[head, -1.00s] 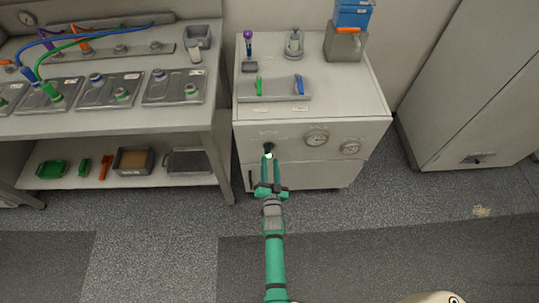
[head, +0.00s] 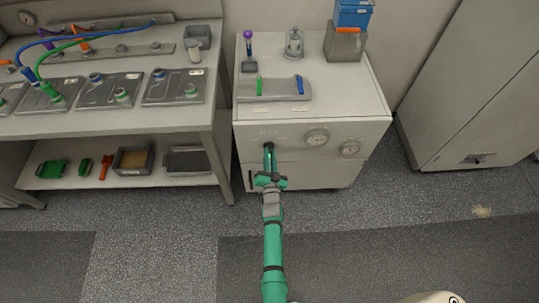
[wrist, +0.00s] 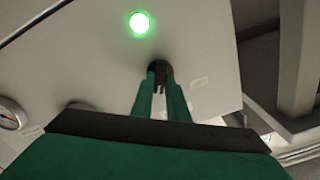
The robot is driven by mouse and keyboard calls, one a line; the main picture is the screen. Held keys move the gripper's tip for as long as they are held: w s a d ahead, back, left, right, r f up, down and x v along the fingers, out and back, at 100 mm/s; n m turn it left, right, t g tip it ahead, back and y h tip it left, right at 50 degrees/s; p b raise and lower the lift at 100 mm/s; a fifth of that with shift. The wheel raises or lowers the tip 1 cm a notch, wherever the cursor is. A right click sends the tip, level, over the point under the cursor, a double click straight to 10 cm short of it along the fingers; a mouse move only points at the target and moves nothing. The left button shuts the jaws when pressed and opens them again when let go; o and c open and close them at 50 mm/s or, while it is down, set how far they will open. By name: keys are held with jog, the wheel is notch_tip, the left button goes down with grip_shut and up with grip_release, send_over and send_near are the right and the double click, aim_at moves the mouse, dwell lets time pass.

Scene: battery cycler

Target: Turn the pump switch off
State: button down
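The pump switch is a small dark knob (wrist: 158,67) on the pale front panel of the cabinet (head: 345,110). In the head view my gripper (head: 268,146) covers the knob almost wholly. In the wrist view my gripper's two green fingers (wrist: 159,76) lie one on each side of the knob, with their tips at the panel. The fingers look closed on it, with dark material between the tips. A round lamp (wrist: 140,23) close to the knob glows bright green. The way the knob is turned is hidden by the fingers.
Two dial gauges (head: 317,137) (head: 350,148) sit right of the switch. The cabinet top carries green and blue handles (head: 299,85) and a blue box (head: 353,13). A workbench (head: 105,125) stands at left.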

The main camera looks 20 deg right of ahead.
jog(key=shift+n, duration=0.3)
jog(key=n, duration=1.1)
jog(key=shift+a, duration=0.1)
jog(key=shift+n, duration=0.3)
dwell(0.4)
jog(key=c, duration=1.7)
grip_release()
jog(key=v, duration=1)
jog(key=shift+s+a, duration=0.1)
jog(key=shift+s, duration=0.3)
